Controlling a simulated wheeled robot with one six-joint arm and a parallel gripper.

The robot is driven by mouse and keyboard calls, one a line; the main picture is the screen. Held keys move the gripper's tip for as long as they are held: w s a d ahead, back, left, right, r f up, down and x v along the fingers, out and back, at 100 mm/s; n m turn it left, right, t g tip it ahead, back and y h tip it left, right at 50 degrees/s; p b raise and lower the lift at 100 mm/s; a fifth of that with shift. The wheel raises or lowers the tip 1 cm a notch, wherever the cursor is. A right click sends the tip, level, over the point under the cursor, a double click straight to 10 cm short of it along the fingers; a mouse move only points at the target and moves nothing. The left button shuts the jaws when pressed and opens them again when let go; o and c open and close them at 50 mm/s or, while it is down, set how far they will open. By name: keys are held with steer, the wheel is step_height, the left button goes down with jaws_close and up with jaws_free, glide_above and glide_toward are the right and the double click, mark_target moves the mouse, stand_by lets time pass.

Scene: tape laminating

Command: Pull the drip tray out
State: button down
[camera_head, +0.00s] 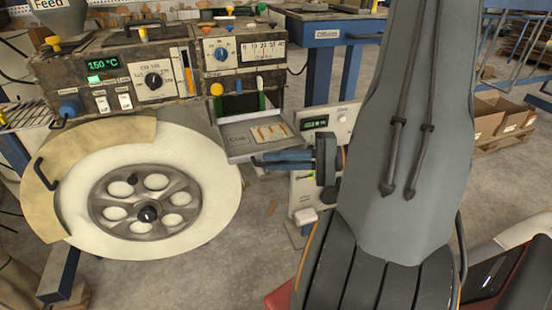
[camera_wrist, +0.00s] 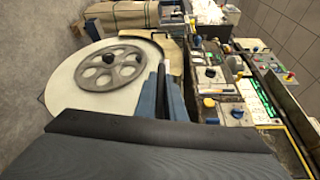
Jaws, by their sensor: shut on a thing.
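The drip tray (camera_head: 236,151) is a shallow grey metal tray below the right-hand control box in the head view. It sticks out toward me, with a label and small orange-brown marks on its floor. My gripper (camera_head: 264,160) comes in from the right, with its blue-grey fingers at the tray's front edge. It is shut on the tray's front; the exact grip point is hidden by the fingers. In the wrist view the fingers (camera_wrist: 162,98) lie close together beside the large wheel, and I cannot make out the tray clearly.
A large cream wheel with a grey hub (camera_head: 148,190) stands left of the tray. Control boxes with dials and a 150 °C display (camera_head: 103,64) are above it. A smaller white panel unit (camera_head: 325,125) stands just right of the tray. Cardboard boxes (camera_head: 502,118) are far right.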

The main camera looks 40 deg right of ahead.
steer(key=c, duration=1.8)
jaws_free()
steer(key=shift+c, duration=0.2)
steer(key=shift+d, duration=0.1)
steer(key=v, duration=0.7)
steer(key=shift+s+d, duration=0.25)
steer(key=shift+d, duration=0.05)
